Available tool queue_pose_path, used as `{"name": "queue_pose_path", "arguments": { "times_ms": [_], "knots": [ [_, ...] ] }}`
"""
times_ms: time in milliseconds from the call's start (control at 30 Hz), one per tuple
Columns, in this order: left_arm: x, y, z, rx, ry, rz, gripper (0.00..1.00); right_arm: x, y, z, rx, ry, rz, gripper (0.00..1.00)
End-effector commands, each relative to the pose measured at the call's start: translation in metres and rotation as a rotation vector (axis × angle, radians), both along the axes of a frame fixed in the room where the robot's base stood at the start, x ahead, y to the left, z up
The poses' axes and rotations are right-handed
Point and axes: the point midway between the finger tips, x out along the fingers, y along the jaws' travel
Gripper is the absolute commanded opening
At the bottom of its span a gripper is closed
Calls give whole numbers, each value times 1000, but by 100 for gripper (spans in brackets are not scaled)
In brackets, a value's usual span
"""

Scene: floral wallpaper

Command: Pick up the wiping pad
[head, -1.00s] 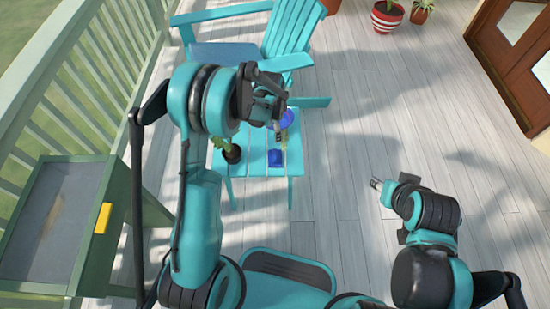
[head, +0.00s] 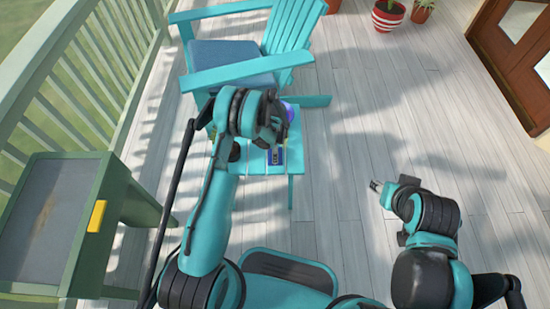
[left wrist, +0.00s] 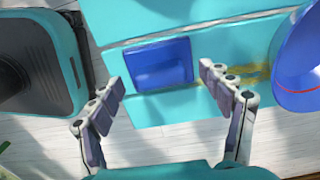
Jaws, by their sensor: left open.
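The wiping pad looks to be the blue square block (left wrist: 158,63) lying flat on the turquoise slatted table. My left gripper (left wrist: 160,84) is open, with its two fingers spread on either side of the pad's near edge in the left wrist view. It holds nothing, and its exact height above the pad is hard to tell. In the head view the pad (head: 277,156) shows just below the left gripper, partly covered by it. My right gripper (head: 376,186) is over the deck at the right, apart from the table; its fingers are too small to read.
A blue bowl (left wrist: 299,62) stands right of the pad, with a yellowish stain (left wrist: 247,75) between them on the table (left wrist: 222,27). A turquoise chair (head: 232,62) is behind. A green cabinet (head: 88,158) with a yellow piece (head: 97,216) stands at left. The right deck is open.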

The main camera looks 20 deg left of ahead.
Motion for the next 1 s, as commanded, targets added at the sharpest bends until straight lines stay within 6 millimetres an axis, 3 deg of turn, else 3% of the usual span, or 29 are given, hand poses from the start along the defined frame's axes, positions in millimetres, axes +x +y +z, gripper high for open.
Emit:
{"name": "queue_pose_path", "arguments": {
  "times_ms": [67, 267, 500, 567, 600, 833, 1000],
  "knots": [
    [0, 0, -10, 0, 0, 0, 78, 0, 0, -6, 0, 0, 0, 40],
    [0, 0, -9, 0, 0, 1, 78, 0, 0, -4, 0, 0, 0, 40],
    [0, 0, -9, 0, 0, 1, 24, 0, 0, -4, 0, 0, 0, 40],
    [0, 0, -9, 0, 0, 1, 24, 0, 0, -4, 0, 0, 0, 40],
    [0, 0, -9, 0, 0, 1, 19, 0, 0, -4, 0, 0, 0, 40],
    [0, 0, -8, 0, 0, 1, 19, 0, 0, -3, 0, 0, 0, 40],
    [0, 0, 6, 0, 0, 1, 19, 0, 0, 5, 0, 0, 0, 40]
  ]
}}
